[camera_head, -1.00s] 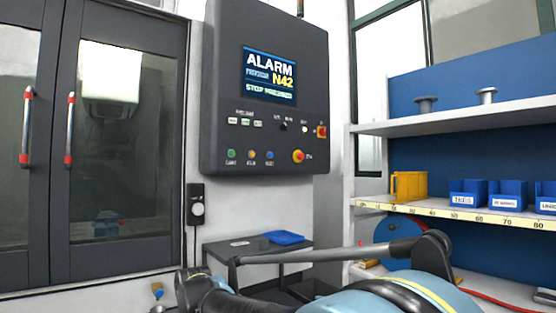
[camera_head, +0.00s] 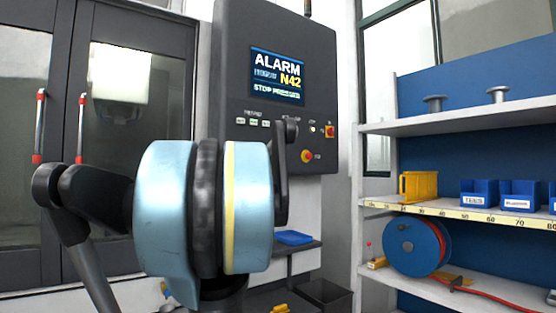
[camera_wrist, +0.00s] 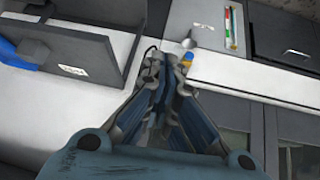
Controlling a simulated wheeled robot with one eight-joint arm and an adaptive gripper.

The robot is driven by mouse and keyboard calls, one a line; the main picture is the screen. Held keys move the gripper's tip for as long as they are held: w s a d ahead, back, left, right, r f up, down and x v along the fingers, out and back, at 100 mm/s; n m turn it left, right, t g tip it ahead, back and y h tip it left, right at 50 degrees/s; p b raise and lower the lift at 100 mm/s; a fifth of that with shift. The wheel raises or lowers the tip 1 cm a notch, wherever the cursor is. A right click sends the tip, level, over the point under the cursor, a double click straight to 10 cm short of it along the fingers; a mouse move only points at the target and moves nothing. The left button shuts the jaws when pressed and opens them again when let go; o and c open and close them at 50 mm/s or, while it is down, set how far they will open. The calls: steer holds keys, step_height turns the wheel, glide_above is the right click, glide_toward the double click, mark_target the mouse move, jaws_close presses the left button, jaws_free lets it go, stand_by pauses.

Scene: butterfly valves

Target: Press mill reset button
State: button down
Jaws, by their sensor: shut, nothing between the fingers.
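The mill's dark control panel (camera_head: 232,60) hangs on the wall in the head view, its screen (camera_head: 277,77) reading "ALARM N42" and a stop message. Several pale buttons (camera_head: 253,123) and a red stop knob (camera_head: 306,156) with a yellow collar show on it. My blue-and-black arm covers the panel's lower left, where the small round buttons are, so the reset button is hidden. My gripper (camera_wrist: 168,76) shows in the wrist view, shut and empty, pointing away from the camera; no panel button can be made out there.
Dark mill doors (camera_head: 130,150) with red-ended handles stand at left. At right, shelves (camera_head: 450,120) hold blue bins (camera_head: 520,194), a yellow container (camera_head: 419,186) and a reel (camera_head: 412,245). A blue tray (camera_head: 294,238) lies on a small stand below the panel.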

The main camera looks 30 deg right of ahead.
steer(key=w+d+r+m+t+h, duration=0.1)
steer(key=w+d+r+t+h, duration=0.1)
steer(key=w+d+r, duration=0.6)
steer(key=w+d+r+t+h, duration=0.1)
steer(key=w+d+r, duration=0.3)
steer(key=d+r, duration=0.75)
steer(key=d+r+h, duration=0.2)
steer(key=d+r, duration=0.4)
steer(key=d, duration=0.5)
steer(key=w+d+r+m+t+h, duration=0.1)
steer(key=d+r+h, duration=0.2)
steer(key=d+r, duration=0.4)
steer(key=d, duration=0.3)
steer(key=shift+d+r, duration=0.2)
steer(key=shift+d, duration=0.2)
steer(key=shift+w, duration=0.1)
steer(key=w, duration=0.8)
steer(key=shift+w+a, duration=0.3)
steer(key=shift+a, duration=0.1)
steer(key=shift+w, duration=0.75)
steer(key=shift+s, duration=0.1)
steer(key=shift+s+d, duration=0.1)
steer(key=shift+s, duration=0.7)
